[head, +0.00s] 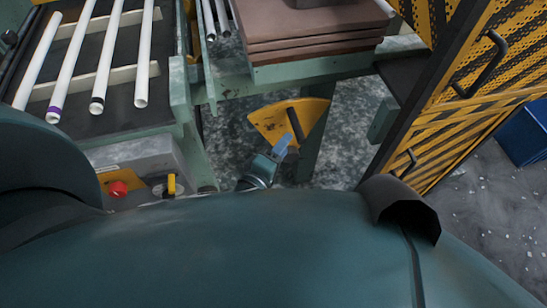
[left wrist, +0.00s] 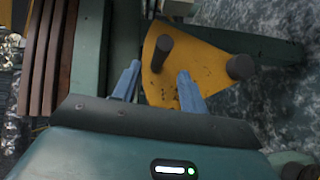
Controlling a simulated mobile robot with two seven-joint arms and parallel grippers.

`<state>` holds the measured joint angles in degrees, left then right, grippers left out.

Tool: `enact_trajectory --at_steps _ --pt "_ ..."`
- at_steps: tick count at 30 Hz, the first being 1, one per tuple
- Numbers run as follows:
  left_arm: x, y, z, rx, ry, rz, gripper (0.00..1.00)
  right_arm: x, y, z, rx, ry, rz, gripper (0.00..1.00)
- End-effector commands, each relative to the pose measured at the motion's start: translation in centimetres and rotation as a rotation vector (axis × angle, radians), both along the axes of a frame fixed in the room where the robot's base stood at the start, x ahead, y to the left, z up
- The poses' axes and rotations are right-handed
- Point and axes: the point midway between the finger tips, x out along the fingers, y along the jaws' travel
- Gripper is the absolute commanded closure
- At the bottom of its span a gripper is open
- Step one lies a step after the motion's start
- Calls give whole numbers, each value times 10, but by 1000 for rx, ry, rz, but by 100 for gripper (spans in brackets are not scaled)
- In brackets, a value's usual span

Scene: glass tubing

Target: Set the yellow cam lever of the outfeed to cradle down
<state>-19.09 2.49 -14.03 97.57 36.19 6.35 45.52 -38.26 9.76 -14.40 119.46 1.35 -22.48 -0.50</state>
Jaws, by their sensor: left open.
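The yellow cam lever (head: 268,122) is a fan-shaped plate with a dark rod-like peg (head: 295,124), below the green outfeed frame in the head view. The left wrist view shows the yellow plate (left wrist: 188,62) close up, with one dark peg (left wrist: 161,54) near its upper left and a thicker dark round end (left wrist: 240,67) at its right corner. My left gripper (head: 280,149) is open, its blue fingers in front of the plate. In the left wrist view the left gripper (left wrist: 157,80) has the first peg lined up with its gap; contact cannot be told. My right gripper is out of view.
Brown slabs (head: 310,35) lie on the green frame above the lever. White tubes (head: 70,65) rest on a rack at left. A control box with a red button (head: 118,188) stands below it. A yellow-and-black striped door (head: 455,95) is at right.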

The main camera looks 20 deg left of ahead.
Motion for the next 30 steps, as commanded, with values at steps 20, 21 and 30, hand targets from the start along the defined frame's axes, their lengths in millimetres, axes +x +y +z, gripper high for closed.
enact_trajectory --at_steps 20,21,30 --pt "-43 8 5 0 -1 -1 57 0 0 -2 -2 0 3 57" --pt "-43 8 5 0 -1 -1 57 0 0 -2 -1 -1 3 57" --pt "-51 4 5 121 8 -49 57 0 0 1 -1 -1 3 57"
